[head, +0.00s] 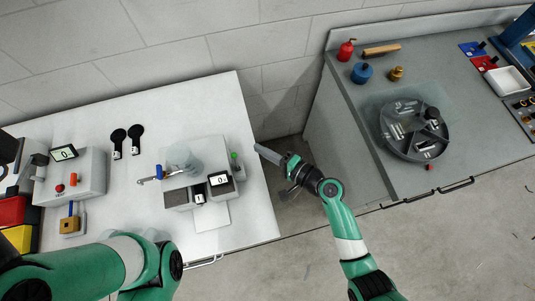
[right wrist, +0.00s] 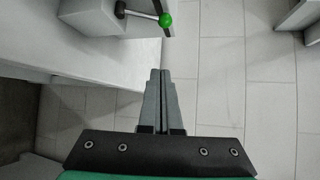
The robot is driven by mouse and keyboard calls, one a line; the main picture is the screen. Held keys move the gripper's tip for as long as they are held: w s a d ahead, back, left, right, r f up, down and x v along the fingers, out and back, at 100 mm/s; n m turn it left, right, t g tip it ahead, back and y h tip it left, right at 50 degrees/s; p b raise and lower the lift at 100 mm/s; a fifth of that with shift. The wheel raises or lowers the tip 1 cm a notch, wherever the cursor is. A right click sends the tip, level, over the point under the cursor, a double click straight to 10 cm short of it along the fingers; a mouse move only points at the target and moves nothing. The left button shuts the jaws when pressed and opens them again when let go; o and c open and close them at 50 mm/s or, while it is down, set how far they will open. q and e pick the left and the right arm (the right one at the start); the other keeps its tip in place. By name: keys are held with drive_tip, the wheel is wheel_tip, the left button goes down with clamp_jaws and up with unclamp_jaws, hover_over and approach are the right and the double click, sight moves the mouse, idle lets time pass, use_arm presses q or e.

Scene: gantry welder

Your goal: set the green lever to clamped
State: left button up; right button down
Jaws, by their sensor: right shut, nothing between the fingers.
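The green lever has a green ball knob (head: 234,156) on a metal rod, at the right side of a white machine (head: 207,152) on the white table. In the right wrist view the green ball (right wrist: 165,20) and its rod show at the top, beyond the fingertips. My right gripper (head: 259,149) is shut and empty, just right of the lever and apart from it. Its closed fingers also show in the right wrist view (right wrist: 160,75). My left arm shows at the lower left, but its gripper is out of view.
The machine has a small display (head: 218,179) and a glass-like cylinder (head: 182,158). A control box (head: 90,175) stands to the left.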

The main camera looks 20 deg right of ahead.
drive_tip(key=a, duration=0.3)
drive_tip(key=w+a, duration=0.1)
drive_tip(key=a, duration=0.1)
drive_tip(key=shift+a+f+p, duration=0.15)
drive_tip(key=shift+a+p, duration=0.1)
drive_tip(key=shift+p, duration=0.15)
